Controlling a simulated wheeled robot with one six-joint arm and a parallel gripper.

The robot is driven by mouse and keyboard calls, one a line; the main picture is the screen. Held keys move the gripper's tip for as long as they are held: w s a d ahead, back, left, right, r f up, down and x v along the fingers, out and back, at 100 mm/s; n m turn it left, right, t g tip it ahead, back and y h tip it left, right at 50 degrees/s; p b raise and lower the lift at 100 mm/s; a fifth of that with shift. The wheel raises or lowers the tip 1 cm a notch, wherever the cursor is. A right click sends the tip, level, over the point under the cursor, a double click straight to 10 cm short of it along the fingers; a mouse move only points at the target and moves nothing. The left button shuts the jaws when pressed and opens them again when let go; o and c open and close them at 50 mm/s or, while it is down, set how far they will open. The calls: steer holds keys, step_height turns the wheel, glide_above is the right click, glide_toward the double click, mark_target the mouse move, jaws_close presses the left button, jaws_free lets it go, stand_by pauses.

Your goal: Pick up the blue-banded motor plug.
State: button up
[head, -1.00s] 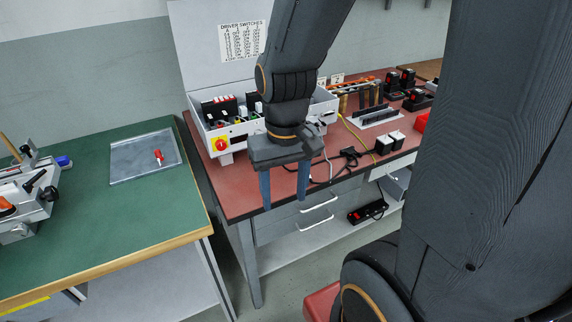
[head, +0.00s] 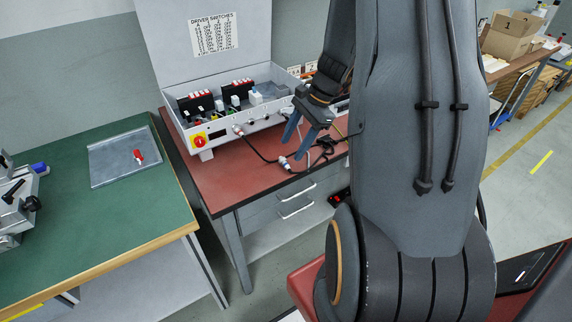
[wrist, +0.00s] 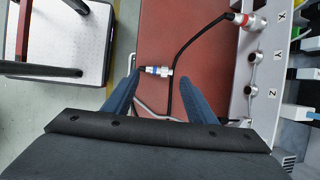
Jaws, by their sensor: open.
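The blue-banded motor plug (wrist: 156,71) is a small silver connector with a blue ring, lying near the front edge of the red bench top in the wrist view. It also shows in the head view (head: 284,163), just below my fingertips. My gripper (wrist: 159,75) is open and empty, with one blue finger on each side of the plug in the wrist view. My gripper in the head view (head: 292,150) points down at the bench. The gap in height between fingertips and plug is hard to tell.
A grey control box (head: 225,125) stands behind, with sockets marked X, Y and Z. A red-banded plug (wrist: 250,20) sits at X, and its black cable runs close by the motor plug. More black cable (head: 322,152) lies to the right. A green table (head: 110,225) is at left.

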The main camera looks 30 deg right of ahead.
mark_target(284, 161)
steer(key=shift+p+x, duration=0.5)
steer(key=shift+x, duration=2.25)
steer(key=c, duration=1)
steer(key=shift+o, duration=0.2)
steer(key=shift+r, duration=0.15)
